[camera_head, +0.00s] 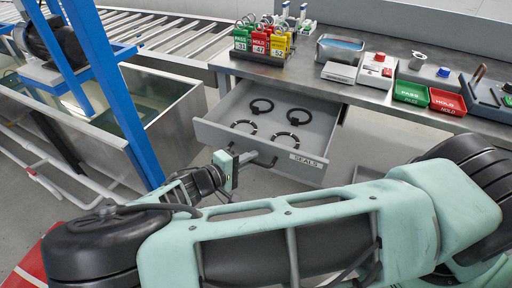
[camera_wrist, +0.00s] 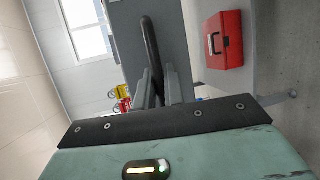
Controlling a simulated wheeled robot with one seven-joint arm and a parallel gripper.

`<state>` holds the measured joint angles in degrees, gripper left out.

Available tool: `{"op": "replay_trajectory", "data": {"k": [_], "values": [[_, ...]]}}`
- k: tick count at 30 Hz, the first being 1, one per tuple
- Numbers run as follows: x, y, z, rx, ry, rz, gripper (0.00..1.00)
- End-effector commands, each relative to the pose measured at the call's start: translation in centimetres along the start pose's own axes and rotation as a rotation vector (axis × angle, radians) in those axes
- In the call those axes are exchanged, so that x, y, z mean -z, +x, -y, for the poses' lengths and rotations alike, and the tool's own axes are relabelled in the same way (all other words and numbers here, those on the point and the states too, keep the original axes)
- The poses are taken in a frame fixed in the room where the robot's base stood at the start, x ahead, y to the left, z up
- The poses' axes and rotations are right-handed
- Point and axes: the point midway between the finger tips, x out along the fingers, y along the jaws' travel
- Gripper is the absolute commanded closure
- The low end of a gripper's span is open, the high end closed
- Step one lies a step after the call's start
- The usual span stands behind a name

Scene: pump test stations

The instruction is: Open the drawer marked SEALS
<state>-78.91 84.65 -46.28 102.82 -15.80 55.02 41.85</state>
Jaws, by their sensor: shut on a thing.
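The drawer marked SEALS (camera_head: 220,131) stands pulled out from under the bench in the head view. Its label (camera_head: 305,160) is on the right part of the front. Several dark rings (camera_head: 262,105) lie inside on the grey floor. My gripper (camera_head: 247,158) is at the drawer's front, left of the label. In the wrist view, my gripper (camera_wrist: 161,88) is shut on the dark bar handle (camera_wrist: 149,42), which runs between its fingers against the grey front. In the head view the handle is partly hidden by my gripper.
The bench top (camera_head: 300,75) above holds tagged racks (camera_head: 262,42), a metal tray (camera_head: 340,48), a green bin (camera_head: 411,93) and a red bin (camera_head: 447,102). A blue frame (camera_head: 118,95) and a tank (camera_head: 165,115) stand left of the drawer. The wrist view shows a red case (camera_wrist: 223,40).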

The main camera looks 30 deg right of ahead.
Motion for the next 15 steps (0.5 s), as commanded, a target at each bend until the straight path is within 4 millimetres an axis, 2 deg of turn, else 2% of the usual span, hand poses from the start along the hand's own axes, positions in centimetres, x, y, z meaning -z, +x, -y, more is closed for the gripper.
{"op": "replay_trajectory", "data": {"k": [6, 15], "values": [[-0.39, -1.22, 0.27, 0.002, 0.001, -0.003, 1.00], [-0.40, -1.33, 0.31, 0.002, 0.001, -0.003, 1.00]]}}
